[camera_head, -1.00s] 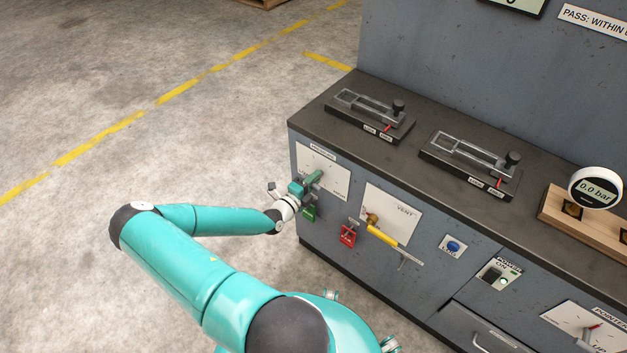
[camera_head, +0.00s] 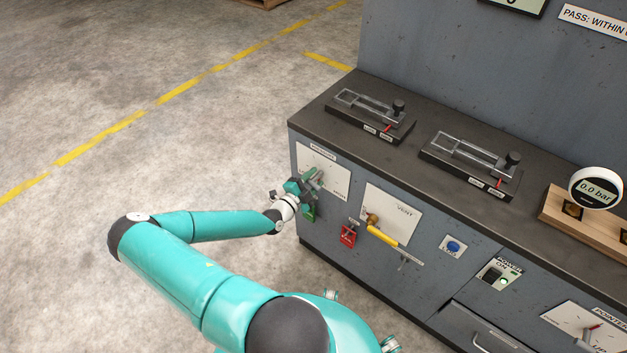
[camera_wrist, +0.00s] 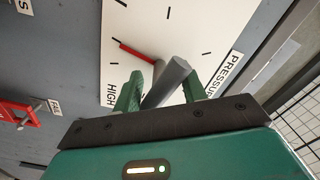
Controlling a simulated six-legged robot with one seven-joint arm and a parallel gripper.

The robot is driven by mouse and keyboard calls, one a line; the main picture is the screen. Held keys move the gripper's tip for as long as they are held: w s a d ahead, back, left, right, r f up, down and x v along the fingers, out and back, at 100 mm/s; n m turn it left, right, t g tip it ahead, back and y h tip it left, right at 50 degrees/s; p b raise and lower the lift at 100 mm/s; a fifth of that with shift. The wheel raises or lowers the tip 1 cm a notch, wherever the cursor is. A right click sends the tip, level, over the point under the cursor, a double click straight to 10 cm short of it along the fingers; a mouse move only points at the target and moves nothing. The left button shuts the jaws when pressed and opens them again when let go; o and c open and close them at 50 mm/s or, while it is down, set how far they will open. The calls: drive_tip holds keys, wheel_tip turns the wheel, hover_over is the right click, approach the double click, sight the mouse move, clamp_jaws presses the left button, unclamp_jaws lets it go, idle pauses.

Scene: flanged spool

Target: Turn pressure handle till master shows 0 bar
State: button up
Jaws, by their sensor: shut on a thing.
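The pressure handle (camera_wrist: 169,80) is a grey bar standing out from a white dial plate (camera_wrist: 187,20) with black ticks and the words HIGH and PRESSURE. A red pointer (camera_wrist: 136,53) is at its base. My gripper (camera_wrist: 163,84) is shut on the handle, with a green finger on each side of it. In the head view my gripper (camera_head: 312,184) is at the plate on the bench's left front and hides much of the handle. The round white master gauge (camera_head: 596,187) on the right of the bench reads 0.0 bar.
Right of the dial are a VENT plate with a yellow lever (camera_head: 382,236), a red latch-like part (camera_head: 348,236), a blue button (camera_head: 453,246) and a power switch (camera_head: 495,273). Two clamp-like fixtures (camera_head: 370,115) stand on the bench top. The floor at left is clear.

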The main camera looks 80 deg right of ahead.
drive_tip(key=o, duration=0.9)
drive_tip(key=shift+f, duration=0.1)
drive_tip(key=v, duration=1.4)
drive_tip(key=shift+d, duration=0.1)
